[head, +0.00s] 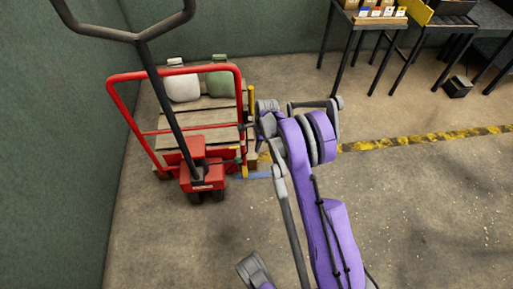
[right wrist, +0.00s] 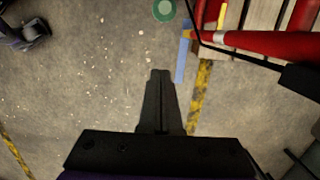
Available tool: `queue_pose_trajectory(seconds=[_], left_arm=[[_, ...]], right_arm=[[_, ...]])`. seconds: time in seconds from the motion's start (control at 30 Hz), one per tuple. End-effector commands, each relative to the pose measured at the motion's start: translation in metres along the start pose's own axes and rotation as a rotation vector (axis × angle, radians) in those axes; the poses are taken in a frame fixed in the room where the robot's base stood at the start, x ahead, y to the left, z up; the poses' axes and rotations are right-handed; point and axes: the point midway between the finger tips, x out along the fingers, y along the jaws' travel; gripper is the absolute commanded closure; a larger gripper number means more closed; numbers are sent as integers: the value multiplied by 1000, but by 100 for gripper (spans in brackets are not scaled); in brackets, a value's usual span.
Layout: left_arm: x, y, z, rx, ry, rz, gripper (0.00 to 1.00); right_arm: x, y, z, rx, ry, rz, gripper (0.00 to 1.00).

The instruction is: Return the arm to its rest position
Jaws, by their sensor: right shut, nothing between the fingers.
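My right arm (head: 325,215), purple and grey, reaches forward from the bottom of the head view, bent at the top in front of the red pallet truck. Its gripper is hard to make out there among the arm links. In the right wrist view my right gripper (right wrist: 160,76) points over bare concrete floor, its two dark fingers together with nothing between them. It is apart from the truck. I cannot make out my left gripper in either view.
The red pallet truck (head: 203,178) with wooden slats stands close left of the arm, carrying a white container (head: 182,87) and a green one (head: 220,82). Tables (head: 375,22) stand at the back right. Yellow-black tape (head: 425,138) crosses the floor. The right floor is open.

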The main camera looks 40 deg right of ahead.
Motion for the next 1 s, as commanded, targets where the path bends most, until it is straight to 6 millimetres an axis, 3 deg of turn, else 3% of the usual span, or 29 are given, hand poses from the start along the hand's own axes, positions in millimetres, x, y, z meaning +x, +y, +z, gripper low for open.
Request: queue_pose_trajectory(seconds=[0.37,0.53,0.77,1.0], left_arm=[[0,0,0,0,0,0,100],[0,0,0,0,0,0,100],[0,0,0,0,0,0,100],[0,0,0,0,0,0,100]], right_arm=[[-1,0,1,-4,0,-1,100],[-26,13,19,-123,7,-17,100],[-100,70,68,-543,38,-71,100],[-161,152,98,-1015,90,-132,100]])
